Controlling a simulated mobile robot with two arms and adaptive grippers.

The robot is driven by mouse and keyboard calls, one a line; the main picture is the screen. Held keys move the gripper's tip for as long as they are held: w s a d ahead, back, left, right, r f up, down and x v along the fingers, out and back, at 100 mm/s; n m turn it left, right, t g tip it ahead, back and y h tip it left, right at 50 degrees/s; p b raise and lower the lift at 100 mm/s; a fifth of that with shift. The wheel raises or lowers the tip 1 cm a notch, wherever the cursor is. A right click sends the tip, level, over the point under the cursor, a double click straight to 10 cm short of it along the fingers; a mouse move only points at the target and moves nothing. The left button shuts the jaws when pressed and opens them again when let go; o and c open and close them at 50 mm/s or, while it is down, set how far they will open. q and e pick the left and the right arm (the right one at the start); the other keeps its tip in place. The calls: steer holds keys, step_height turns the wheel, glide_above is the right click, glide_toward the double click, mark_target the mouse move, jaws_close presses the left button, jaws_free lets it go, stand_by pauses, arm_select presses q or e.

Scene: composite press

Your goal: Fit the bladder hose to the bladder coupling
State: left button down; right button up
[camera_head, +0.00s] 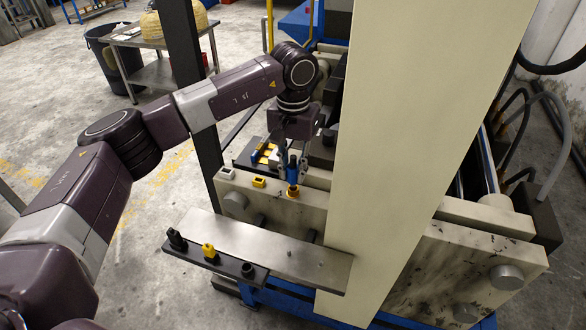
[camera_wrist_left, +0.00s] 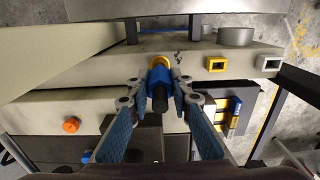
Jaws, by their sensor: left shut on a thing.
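My left gripper (camera_head: 292,161) is shut on a blue cylindrical fitting with a dark end, which I take for the bladder hose (camera_head: 293,174). In the left wrist view the fingers (camera_wrist_left: 158,88) close on both sides of the blue hose end (camera_wrist_left: 159,77). A yellow-orange ring (camera_wrist_left: 160,61), probably the bladder coupling, lies right at the tip of the hose end, on top of the pale press plate. It also shows below the hose in the head view (camera_head: 293,191). I cannot tell whether the hose is seated or only touching. My right gripper is out of view.
A yellow square socket (camera_head: 258,182) and a white square socket (camera_head: 226,174) sit on the plate to the left. A dark rack (camera_head: 215,262) with black and yellow plugs lies along the metal shelf (camera_head: 300,255) in front. A large cream column (camera_head: 400,130) stands close right.

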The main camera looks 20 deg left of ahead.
arm_select(q)
steer(key=shift+f+b, duration=0.9)
steer(key=shift+f, duration=0.35)
stand_by(0.6)
steer(key=c, duration=1.7)
jaws_free()
steer(key=shift+o, duration=0.2)
steer(key=shift+r, duration=0.1)
step_height(320, 180, up, 12)
steer(key=shift+f, duration=0.2)
steer(key=shift+r, duration=0.1)
